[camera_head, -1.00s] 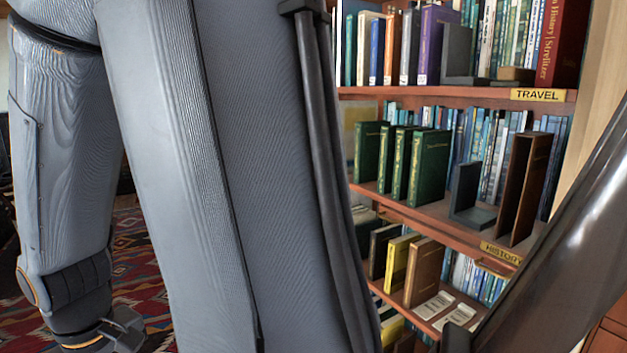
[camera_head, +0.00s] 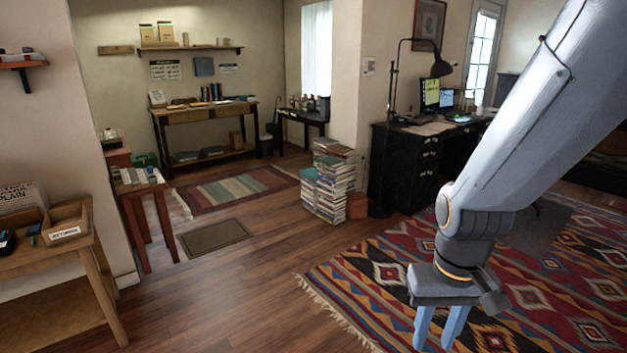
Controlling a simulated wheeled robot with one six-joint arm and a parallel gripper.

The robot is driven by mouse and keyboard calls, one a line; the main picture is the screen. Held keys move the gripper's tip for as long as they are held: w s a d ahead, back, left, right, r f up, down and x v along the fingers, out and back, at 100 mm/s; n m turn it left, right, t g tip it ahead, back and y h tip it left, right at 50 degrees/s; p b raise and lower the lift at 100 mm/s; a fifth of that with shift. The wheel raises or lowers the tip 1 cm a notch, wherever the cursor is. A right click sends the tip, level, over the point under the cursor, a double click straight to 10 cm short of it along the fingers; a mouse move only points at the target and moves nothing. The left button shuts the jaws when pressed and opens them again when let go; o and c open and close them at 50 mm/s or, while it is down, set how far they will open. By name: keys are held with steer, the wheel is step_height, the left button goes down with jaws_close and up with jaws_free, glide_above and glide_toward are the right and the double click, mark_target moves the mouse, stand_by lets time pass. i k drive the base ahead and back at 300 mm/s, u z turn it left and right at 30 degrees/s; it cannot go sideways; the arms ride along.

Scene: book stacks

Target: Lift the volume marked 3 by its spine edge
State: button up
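My gripper (camera_head: 435,338) hangs at the end of my arm on the right side of the head view, pointing down above the patterned rug. Its two pale blue fingers stand apart with a gap between them, and nothing shows in the gap. The fingertips reach close to the bottom of the picture. I cannot make out a volume marked 3 anywhere in this view, and the shelf with the green volumes is out of the picture.
A tall stack of books (camera_head: 335,180) stands on the floor near a dark desk (camera_head: 402,165). A wooden table (camera_head: 95,270) with a returns box (camera_head: 66,226) is at left. A far table (camera_head: 205,112) stands by the back wall. The wooden floor (camera_head: 225,300) in front is clear.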

mark_target(330, 162)
steer(key=u, duration=0.65)
steer(key=i, duration=1.8)
steer(key=u, duration=0.3)
steer(key=i, duration=1.8)
steer(key=z, duration=0.95)
steer(key=i, duration=1.35)
steer(key=z, duration=0.65)
steer(key=k, duration=1.35)
steer(key=z, duration=0.6)
steer(key=i, duration=0.5)
steer(key=z, duration=0.7)
steer(key=i, duration=0.6)
steer(key=u, duration=0.1)
